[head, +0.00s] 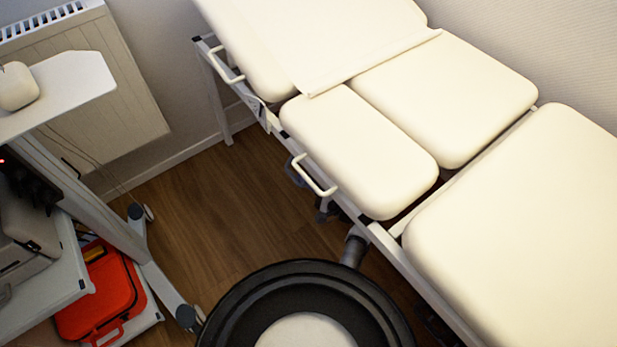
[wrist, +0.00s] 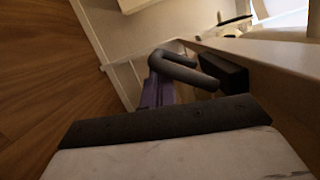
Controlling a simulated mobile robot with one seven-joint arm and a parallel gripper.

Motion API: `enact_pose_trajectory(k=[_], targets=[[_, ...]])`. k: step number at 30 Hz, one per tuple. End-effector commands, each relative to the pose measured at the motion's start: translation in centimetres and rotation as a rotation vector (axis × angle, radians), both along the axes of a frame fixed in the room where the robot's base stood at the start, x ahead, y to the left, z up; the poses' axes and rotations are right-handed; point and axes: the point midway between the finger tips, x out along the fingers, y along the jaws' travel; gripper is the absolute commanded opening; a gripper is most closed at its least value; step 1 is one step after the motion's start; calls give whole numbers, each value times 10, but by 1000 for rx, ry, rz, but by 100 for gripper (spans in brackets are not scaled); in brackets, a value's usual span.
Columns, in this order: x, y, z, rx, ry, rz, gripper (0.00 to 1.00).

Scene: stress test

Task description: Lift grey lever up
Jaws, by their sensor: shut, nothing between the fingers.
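The grey lever (wrist: 183,72) is a bent, U-shaped tube on the side of the couch, near the centre of the wrist view. Beside its right end is a black block (wrist: 224,73). My gripper (wrist: 157,84) shows at the bottom of the wrist view, with its pale body and dark front bar. Its narrow purplish fingers look shut and empty, just at the near left side of the lever. I cannot tell whether they touch it. In the head view, a dark grey lever (head: 293,172) shows partly behind a cream handle; my fingers are not clear there.
The cream padded couch (head: 358,150) fills the right side, with a cream side handle (head: 314,176) close to the lever. A trolley (head: 95,185) with a red case (head: 97,296) stands at left. Wooden floor (head: 215,215) is clear between them.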

Motion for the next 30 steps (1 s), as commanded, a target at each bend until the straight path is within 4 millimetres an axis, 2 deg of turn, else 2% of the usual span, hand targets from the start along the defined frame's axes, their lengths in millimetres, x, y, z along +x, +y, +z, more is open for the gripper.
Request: enact_pose_trajectory(k=[9, 18, 30], targets=[[-9, 12, 8, 233, 170, 2, 0], [-14, 19, 13, 394, 287, 1, 0], [-16, 22, 17, 387, 280, 1, 0]])
